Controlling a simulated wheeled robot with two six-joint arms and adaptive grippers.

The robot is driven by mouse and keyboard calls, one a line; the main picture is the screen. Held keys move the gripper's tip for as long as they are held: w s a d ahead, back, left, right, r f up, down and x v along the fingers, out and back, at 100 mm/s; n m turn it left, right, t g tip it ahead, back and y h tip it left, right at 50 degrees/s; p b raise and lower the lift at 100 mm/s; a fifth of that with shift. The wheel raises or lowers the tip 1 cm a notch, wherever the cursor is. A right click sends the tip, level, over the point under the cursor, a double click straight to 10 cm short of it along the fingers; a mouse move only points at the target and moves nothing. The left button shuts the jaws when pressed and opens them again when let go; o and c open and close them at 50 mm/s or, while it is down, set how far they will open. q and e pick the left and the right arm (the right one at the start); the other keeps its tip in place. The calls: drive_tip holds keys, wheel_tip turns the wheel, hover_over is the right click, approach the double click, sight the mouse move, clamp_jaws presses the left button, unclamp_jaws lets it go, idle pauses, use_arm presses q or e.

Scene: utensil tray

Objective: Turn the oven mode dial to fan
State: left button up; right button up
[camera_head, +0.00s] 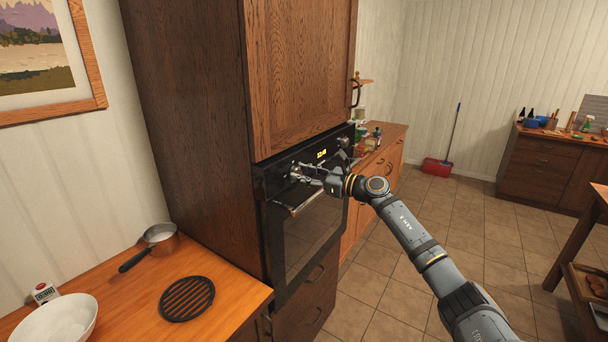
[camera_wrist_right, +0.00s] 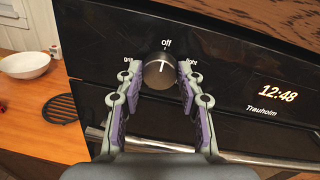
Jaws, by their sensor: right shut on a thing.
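The oven mode dial (camera_wrist_right: 158,72) is a round dark knob with a pale pointer line on the black oven panel. Its line points up at the word "off". Partly covered words, seemingly "grill" and "light", stand at its left and right. My right gripper (camera_head: 296,174) reaches the panel from the right in the head view. In the right wrist view its fingers (camera_wrist_right: 159,80) are shut on the dial, one on each side. I cannot read a "fan" mark; the fingers hide the lower part of the dial's surround. My left gripper is not in view.
The oven (camera_head: 310,235) is set in a tall wooden cabinet (camera_head: 195,125), with a bar handle below the panel. A lit clock (camera_wrist_right: 277,94) reads 12:48.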

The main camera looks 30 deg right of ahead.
drive_tip(key=shift+m, duration=1.4)
drive_tip(key=m, duration=0.2)
drive_tip(key=shift+m+p, duration=0.3)
drive_tip(key=shift+m, duration=0.1)
drive_tip(key=m+p, duration=0.2)
drive_tip(key=m, duration=0.2)
drive_tip(key=shift+r+m+t, duration=0.1)
drive_tip(key=shift+m+t, duration=0.2)
drive_tip(key=shift+m, duration=0.1)
drive_tip(key=m+p, duration=0.2)
drive_tip(key=m, duration=0.1)
drive_tip(key=shift+m+p, duration=0.3)
drive_tip(key=shift+m, duration=0.1)
drive_tip(key=m+p, duration=0.2)
drive_tip(key=m, duration=0.1)
drive_tip(key=m+p, duration=0.2)
drive_tip(key=shift+m+t+h, duration=0.3)
drive_tip(key=shift+m+h, duration=0.1)
drive_tip(key=m, duration=0.1)
drive_tip(key=m+p, duration=0.1)
drive_tip(key=shift+f+m, duration=0.2)
drive_tip(key=shift+m, duration=0.1)
drive_tip(key=shift+m+h, duration=0.3)
drive_tip(key=shift+m, duration=0.8)
drive_tip(key=shift+f, duration=0.1)
